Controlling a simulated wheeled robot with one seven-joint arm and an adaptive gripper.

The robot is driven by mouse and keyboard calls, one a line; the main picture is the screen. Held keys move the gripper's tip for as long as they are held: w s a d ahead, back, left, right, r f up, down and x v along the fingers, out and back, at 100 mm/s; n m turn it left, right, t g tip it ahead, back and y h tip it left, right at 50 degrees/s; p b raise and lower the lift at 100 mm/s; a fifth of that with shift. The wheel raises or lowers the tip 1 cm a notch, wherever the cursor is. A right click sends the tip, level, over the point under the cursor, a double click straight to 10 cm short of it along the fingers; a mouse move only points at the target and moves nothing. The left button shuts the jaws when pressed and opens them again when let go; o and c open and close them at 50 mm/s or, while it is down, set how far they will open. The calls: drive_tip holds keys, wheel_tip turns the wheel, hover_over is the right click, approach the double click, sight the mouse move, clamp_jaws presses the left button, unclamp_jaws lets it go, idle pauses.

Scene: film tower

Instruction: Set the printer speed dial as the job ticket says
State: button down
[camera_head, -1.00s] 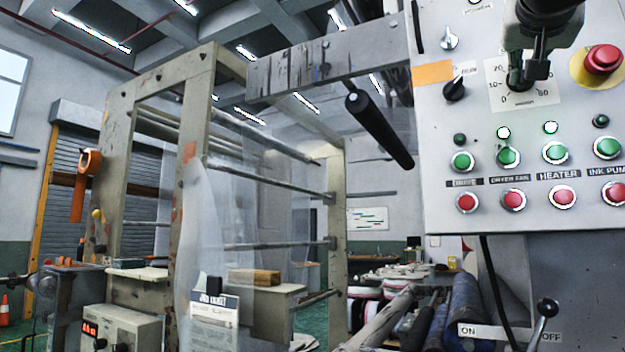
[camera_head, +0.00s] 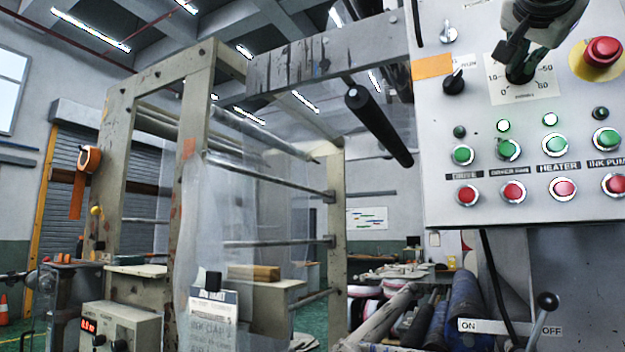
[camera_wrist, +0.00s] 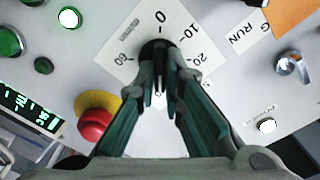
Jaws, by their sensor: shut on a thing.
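The printer speed dial is a black knob (camera_wrist: 152,47) on a white scale plate (camera_head: 540,88) at the upper right of the grey control panel. The numbers 0, 10, 50 and 60 show around it in the head view; 0, 10, 20 and 60 show in the wrist view. My gripper (camera_wrist: 160,82) is shut on the knob, with its fingers in front of it. The fingers hide much of the knob, and I cannot tell where its pointer stands. The job ticket (camera_head: 212,318) hangs on a clipboard at the lower middle; its handwriting is too small to read surely.
A red mushroom button (camera_head: 603,50) on a yellow ring is right of the dial. A black selector knob (camera_head: 454,82) is at its left, beside an orange label (camera_head: 432,66). Green and red buttons line the panel below. An ON/OFF lever (camera_head: 546,301) stands lower right.

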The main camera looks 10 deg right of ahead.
drive_tip(key=shift+f, duration=0.2)
drive_tip(key=c, duration=1.7)
unclamp_jaws()
drive_tip(key=shift+r, duration=0.1)
drive_tip(key=v, duration=1.2)
drive_tip(key=shift+w, duration=0.1)
